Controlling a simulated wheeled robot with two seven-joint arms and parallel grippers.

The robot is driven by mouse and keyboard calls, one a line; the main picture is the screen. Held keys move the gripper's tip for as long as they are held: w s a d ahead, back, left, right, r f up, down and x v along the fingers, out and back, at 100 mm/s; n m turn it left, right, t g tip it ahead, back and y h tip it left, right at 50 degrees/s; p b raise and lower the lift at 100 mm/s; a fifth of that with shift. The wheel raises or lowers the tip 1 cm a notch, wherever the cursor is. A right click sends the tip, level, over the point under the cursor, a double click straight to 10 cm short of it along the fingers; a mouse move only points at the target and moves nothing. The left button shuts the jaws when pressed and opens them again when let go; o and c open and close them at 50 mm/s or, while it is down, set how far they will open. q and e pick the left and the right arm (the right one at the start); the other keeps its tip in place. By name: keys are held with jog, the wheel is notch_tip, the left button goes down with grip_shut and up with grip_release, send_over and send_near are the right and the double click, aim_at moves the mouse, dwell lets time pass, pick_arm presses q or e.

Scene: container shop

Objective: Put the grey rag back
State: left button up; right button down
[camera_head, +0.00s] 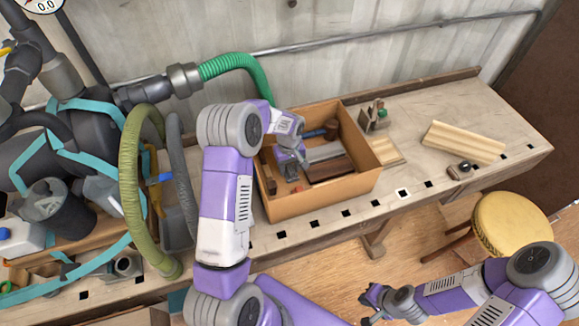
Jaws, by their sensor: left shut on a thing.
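My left gripper (300,158) reaches down inside the open cardboard box (325,196) on the workbench. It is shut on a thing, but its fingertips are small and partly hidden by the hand. A flat light-grey piece (323,152), which looks like the grey rag, lies against the fingers on their right side, inside the box. I cannot tell whether it rests on the box floor. My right gripper (366,309) is low in front of the bench, away from the box. Its fingers look spread, with nothing between them.
Hoses (133,200) and machinery crowd the left. A round stool (510,225) stands front right.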

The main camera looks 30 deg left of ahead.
aim_at(290, 165)
pick_arm(q)
jog(key=shift+r, duration=0.1)
jog(key=o, duration=1)
jog(key=shift+r, duration=0.15)
notch_tip(290, 165, up, 12)
jog(key=shift+f+p, duration=0.1)
jog(key=shift+p, duration=0.95)
